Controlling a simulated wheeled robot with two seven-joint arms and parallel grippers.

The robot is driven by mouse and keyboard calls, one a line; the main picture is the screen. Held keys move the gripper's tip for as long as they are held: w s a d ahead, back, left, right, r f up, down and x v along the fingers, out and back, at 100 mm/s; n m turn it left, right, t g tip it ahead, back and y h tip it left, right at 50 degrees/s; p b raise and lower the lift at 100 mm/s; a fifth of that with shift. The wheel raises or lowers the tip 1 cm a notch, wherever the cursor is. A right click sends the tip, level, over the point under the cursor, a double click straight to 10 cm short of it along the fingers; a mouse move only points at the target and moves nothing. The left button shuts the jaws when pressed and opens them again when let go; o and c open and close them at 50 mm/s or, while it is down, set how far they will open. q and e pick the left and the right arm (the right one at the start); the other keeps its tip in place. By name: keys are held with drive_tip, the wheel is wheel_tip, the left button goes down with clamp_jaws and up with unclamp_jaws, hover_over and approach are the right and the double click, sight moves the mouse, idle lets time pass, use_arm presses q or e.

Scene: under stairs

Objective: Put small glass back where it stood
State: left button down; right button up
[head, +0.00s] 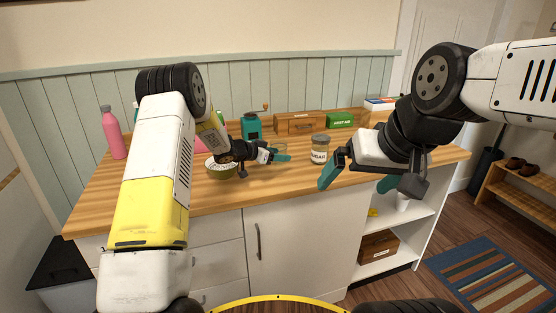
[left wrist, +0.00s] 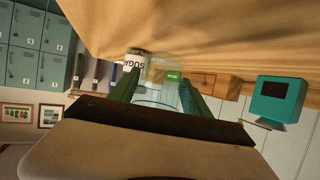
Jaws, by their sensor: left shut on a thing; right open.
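The small glass (head: 280,147) is clear and hard to make out above the worktop (head: 225,192). My left gripper (head: 284,157) is shut on it, with teal fingers on either side. In the left wrist view the glass (left wrist: 158,98) shows between the fingers, with a thin blue line across it. Whether its base touches the wood is hard to tell. My right gripper (head: 357,178) is open and empty, over the front right edge of the worktop.
A sugar jar (head: 320,150) stands just right of the glass. A teal device (head: 251,127), a wooden box (head: 295,123) and a green first-aid box (head: 340,120) stand behind. A pink bottle (head: 113,133) is far left.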

use_arm(q)
drive_tip(key=shift+f, duration=1.6)
drive_tip(key=shift+f, duration=0.1)
drive_tip(key=shift+c, duration=2.4)
unclamp_jaws()
drive_tip(key=shift+s, duration=0.1)
